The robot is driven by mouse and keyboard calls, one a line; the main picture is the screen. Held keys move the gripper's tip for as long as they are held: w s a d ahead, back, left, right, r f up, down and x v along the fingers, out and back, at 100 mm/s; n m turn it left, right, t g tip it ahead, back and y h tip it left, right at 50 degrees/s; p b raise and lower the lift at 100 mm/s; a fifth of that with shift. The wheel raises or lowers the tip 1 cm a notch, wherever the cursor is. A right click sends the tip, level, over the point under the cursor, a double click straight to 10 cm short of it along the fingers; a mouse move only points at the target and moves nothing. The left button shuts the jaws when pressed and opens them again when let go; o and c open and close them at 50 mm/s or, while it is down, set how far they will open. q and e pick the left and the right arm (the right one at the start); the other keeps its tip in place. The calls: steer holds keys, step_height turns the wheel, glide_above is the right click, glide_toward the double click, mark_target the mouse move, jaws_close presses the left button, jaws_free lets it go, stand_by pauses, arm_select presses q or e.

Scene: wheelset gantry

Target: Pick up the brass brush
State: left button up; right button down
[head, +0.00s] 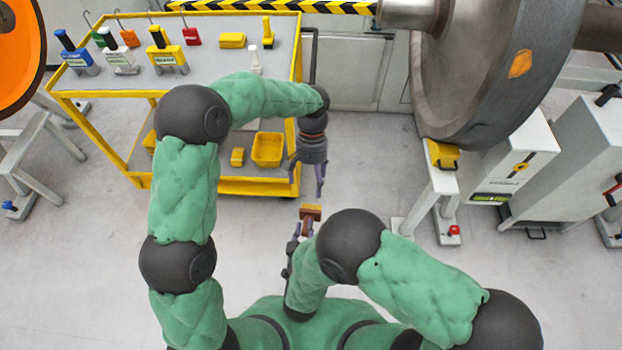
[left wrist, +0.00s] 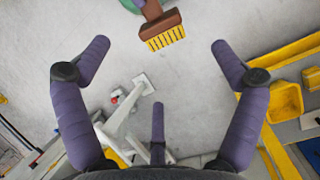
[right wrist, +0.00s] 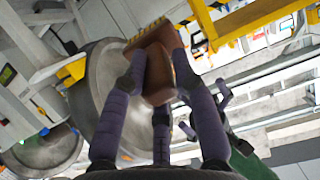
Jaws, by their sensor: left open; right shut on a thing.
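The brass brush (head: 311,211) has a brown wooden body and yellow bristles. My right gripper (head: 300,242) is shut on it and holds it in front of my body, above the floor. In the right wrist view the brown brush body (right wrist: 158,68) sits between the purple fingers. In the left wrist view the brush (left wrist: 163,32) shows its bristles, at the top of the picture. My left gripper (head: 308,178) is open and empty, pointing down, a little farther out than the brush and apart from it.
A yellow-framed cart (head: 200,87) at the left carries several coloured tools on top. A yellow bin (head: 267,149) is on its lower shelf. A large steel wheel (head: 490,75) stands at the right, by a white support (head: 432,205). Floor between is clear.

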mark_target(310, 210)
arm_select(q)
steer(key=x, duration=1.2)
steer(key=c, duration=1.3)
steer(key=shift+a, duration=0.1)
steer(key=shift+c, duration=0.2)
arm_select(e)
steer(key=shift+r, duration=0.75)
arm_select(q)
steer(key=shift+f, duration=0.1)
arm_select(e)
steer(key=shift+w+r, duration=0.1)
steer(key=shift+r, duration=0.05)
